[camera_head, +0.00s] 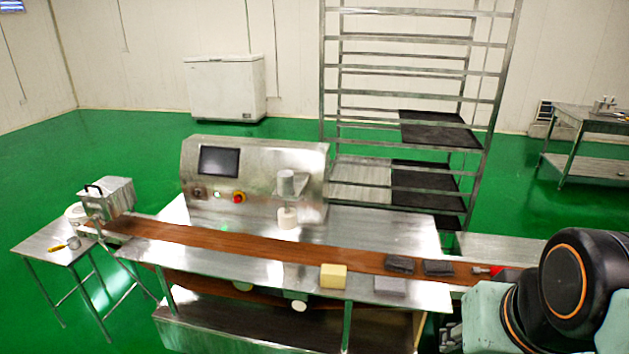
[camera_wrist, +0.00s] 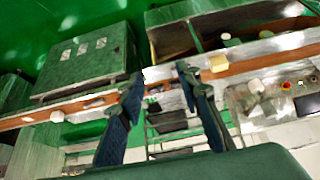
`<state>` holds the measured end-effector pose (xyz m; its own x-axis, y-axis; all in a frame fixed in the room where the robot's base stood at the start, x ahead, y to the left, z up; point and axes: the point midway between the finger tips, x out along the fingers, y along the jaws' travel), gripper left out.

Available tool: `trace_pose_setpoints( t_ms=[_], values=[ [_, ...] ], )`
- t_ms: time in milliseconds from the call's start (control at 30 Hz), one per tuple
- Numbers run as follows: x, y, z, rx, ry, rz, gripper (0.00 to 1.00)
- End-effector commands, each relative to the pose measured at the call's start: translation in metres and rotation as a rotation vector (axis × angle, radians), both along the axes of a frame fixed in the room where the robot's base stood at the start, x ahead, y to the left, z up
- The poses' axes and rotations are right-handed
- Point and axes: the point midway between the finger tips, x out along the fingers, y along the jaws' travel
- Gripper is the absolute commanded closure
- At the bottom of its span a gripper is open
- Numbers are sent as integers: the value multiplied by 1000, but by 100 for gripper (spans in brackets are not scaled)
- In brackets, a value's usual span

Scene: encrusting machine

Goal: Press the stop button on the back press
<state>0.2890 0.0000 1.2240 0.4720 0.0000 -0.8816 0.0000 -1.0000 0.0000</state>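The steel machine (camera_head: 265,165) stands behind the conveyor in the head view, with a dark screen on its front panel. A red button (camera_head: 239,197) with yellow around it sits below and right of the screen. A dark knob (camera_head: 197,194) is further left on the panel. In the wrist view the machine's panel (camera_wrist: 240,105) lies at the right, with a small red button (camera_wrist: 286,86). My gripper (camera_wrist: 160,76) is open, its dark fingers apart with nothing held between them. It is well away from the button. In the head view I cannot make out its fingers.
A brown conveyor belt (camera_head: 220,240) runs along the steel table, with a yellow block (camera_head: 333,276) and dark blocks (camera_head: 400,264) near its right part. A tall rack (camera_head: 480,130) stands behind. A small side table (camera_head: 40,244) is at left. Green floor is open at the back left.

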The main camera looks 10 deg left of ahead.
Motion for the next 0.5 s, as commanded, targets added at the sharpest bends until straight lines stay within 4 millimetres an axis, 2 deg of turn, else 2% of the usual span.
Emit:
trace_pose_setpoints(
  t_ms=[33, 233, 500],
  values=[
    [0, 0, 0, 0, 0, 0, 76],
    [0, 0, 0, 0, 0, 0, 99],
    [0, 0, 0, 0, 0, 0, 100]
  ],
)
